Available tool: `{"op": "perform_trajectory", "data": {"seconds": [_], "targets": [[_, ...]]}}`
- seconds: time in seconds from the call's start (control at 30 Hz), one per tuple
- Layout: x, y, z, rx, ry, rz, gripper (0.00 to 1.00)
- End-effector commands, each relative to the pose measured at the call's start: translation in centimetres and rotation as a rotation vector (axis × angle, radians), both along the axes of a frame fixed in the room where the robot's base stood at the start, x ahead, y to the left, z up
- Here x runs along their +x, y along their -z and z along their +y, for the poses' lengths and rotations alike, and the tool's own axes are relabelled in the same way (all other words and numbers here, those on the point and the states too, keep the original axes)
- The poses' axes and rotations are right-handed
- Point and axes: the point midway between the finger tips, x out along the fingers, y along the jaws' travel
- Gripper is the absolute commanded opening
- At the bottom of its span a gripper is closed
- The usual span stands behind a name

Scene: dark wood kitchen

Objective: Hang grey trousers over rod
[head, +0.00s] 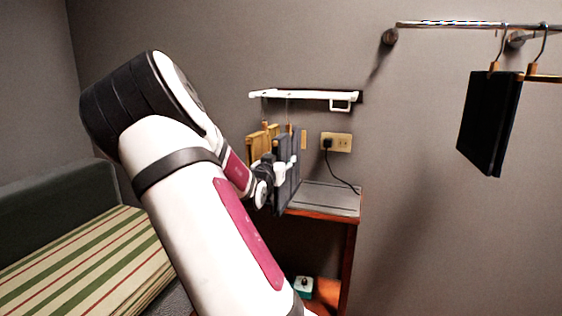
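Blue-grey folded trousers (281,190) hang near the middle of the head view, below a white wall rail (310,95). My gripper (284,170) is at these trousers, touching or just in front of them. Its fingers are small and partly lost against the cloth, so I cannot tell whether it is open or shut on them. A metal rod (450,24) sticks out from the wall at the upper right. Dark, nearly black trousers (487,125) hang from it on a hanger.
Tan hanging garments (256,145) are close behind my gripper. A wooden desk (330,198) stands below, with a wall socket (336,142) and black plug cable above it. A striped bench (80,260) is at the left. The wall between rail and metal rod is clear.

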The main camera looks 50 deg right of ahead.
Motion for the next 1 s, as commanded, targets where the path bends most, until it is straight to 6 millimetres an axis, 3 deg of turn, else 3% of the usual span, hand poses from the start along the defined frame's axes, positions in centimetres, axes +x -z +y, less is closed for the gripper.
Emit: {"op": "perform_trajectory", "data": {"seconds": [0.27,0.7,1.0], "targets": [[-0.4,0.1,1.3,0.003,-0.002,0.0,0.48],[-3.6,0.1,9.0,0.004,-0.004,-0.001,0.48],[-4.6,0.0,11.1,0.0,0.0,-0.001,0.48]]}}
